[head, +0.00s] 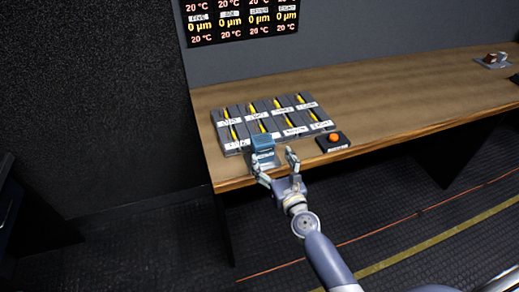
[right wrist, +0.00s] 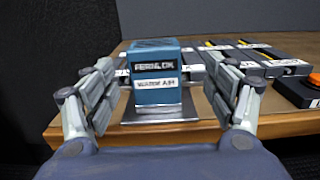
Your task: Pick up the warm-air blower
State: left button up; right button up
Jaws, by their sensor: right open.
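The warm-air blower is a small blue box (head: 264,146) at the front edge of the wooden desk, in front of the slider panel. In the right wrist view the blue blower (right wrist: 156,73) stands upright on a grey metal plate, with a label reading "WARM AIR". My right gripper (head: 277,163) is open at the desk's front edge. In the right wrist view its fingers (right wrist: 167,95) are spread to the left and right of the blower, with gaps on both sides. My left gripper is not in view.
A grey panel (head: 247,128) with several yellow-marked, labelled modules lies just behind the blower. A black box with an orange button (head: 334,139) sits to its right. A small item on a plate (head: 493,61) is far right. The desk (head: 400,100) is clear between them.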

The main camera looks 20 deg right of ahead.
aim_at(265, 151)
jog(key=shift+w, duration=0.7)
jog(key=shift+w+a, duration=0.1)
jog(key=shift+w, duration=0.25)
jog(key=shift+w+a, duration=0.2)
jog(key=shift+w, duration=0.25)
jog(key=w, duration=0.3)
jog(key=shift+w+a+f, duration=0.1)
jog(key=shift+w+a, duration=0.05)
jog(key=shift+w, duration=0.6)
jog(key=shift+s, duration=0.1)
jog(key=shift+c, duration=0.8)
jog(key=c, duration=1.3)
